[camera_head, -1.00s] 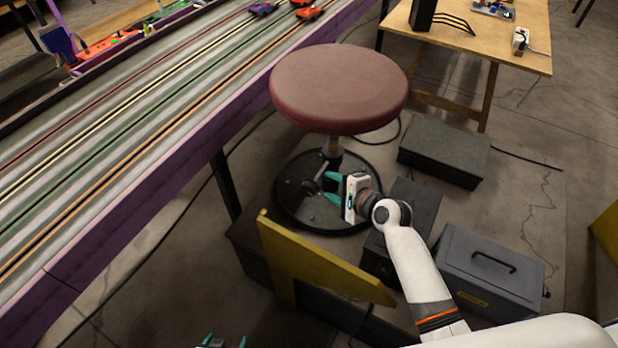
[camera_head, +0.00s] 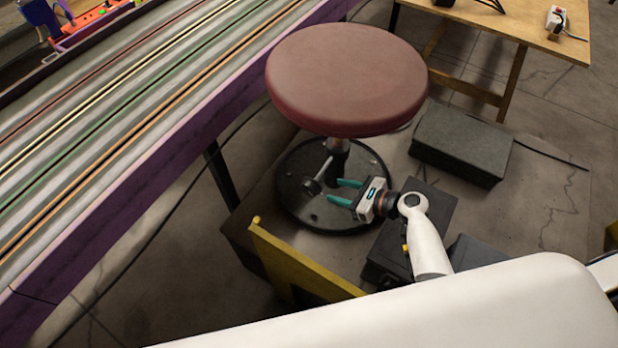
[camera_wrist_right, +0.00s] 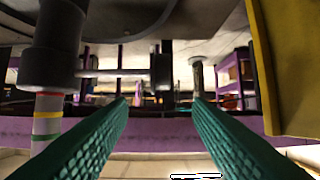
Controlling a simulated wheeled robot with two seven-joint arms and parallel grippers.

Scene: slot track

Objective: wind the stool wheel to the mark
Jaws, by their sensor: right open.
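The stool has a round dark red seat (camera_head: 347,80) on a post above a round black base (camera_head: 350,215). A small wheel (camera_head: 311,187) sits on a rod at the left of the post, under the seat. My right gripper (camera_head: 334,191) is open, its teal fingers pointing left at the wheel, with a small gap. In the right wrist view the wheel (camera_wrist_right: 161,70) appears as a dark block on the rod, ahead between the fingertips. A pale peg (camera_wrist_right: 197,75) shows near the right finger's tip. The post (camera_wrist_right: 46,118) carries red, yellow and green bands. My left gripper is out of view.
A yellow panel (camera_head: 300,265) stands below my right gripper and shows at the right of the wrist view. The slot track (camera_head: 150,110) runs along the left. A dark box (camera_head: 460,142) lies right of the stool, and a wooden table (camera_head: 525,35) stands behind.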

